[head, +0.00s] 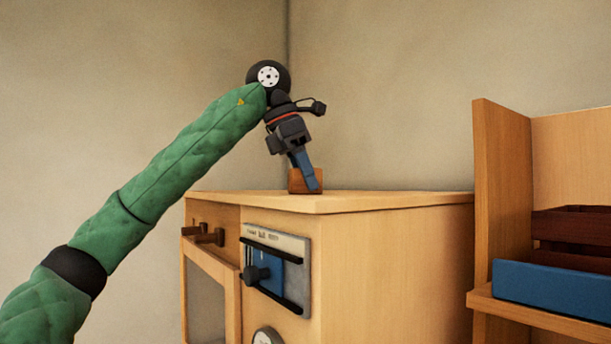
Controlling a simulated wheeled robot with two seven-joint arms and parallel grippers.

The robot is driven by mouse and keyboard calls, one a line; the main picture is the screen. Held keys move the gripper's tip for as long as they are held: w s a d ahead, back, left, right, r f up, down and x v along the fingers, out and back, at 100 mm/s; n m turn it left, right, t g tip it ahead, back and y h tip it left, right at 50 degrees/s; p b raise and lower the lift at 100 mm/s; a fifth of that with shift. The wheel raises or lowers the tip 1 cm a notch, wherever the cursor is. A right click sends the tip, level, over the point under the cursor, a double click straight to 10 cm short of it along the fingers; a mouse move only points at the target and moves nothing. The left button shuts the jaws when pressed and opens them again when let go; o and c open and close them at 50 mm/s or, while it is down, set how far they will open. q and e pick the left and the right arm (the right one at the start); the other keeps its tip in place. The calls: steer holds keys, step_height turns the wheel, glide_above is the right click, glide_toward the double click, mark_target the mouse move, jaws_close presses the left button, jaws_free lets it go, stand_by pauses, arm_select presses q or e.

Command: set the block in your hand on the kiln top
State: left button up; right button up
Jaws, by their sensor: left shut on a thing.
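The block (295,184) is small and reddish-brown. It is in the fingers of my left gripper (308,178), which reaches in from the left and points down. The kiln (390,262) is a pale wooden cabinet with a flat top (385,199). The block is at the top's surface, near its left part. I cannot tell whether its underside touches the top or hangs just above it. The blue finger hides part of the block. My right gripper is not in view.
The kiln's front has a dark handle (205,236) and a panel (276,268) with a blue part and a knob. At the right, a wooden shelf unit (503,200) holds a blue tray (553,288) and a dark red slatted crate (572,226). The kiln top to the right is bare.

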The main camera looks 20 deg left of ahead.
arm_select(q)
steer(key=o, duration=1)
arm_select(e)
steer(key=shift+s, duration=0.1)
arm_select(q)
steer(key=shift+r, duration=0.2)
steer(key=shift+s+a+r, duration=0.1)
steer(key=shift+a+r, duration=0.1)
steer(key=shift+r, duration=0.1)
steer(key=b+v, duration=0.1)
steer(key=v, duration=0.1)
steer(key=shift+s+a+r, duration=0.1)
steer(key=shift+r, duration=0.2)
steer(key=b+v, duration=0.1)
steer(key=v, duration=0.7)
steer(key=shift+a+r, duration=0.1)
steer(key=shift+r, duration=0.1)
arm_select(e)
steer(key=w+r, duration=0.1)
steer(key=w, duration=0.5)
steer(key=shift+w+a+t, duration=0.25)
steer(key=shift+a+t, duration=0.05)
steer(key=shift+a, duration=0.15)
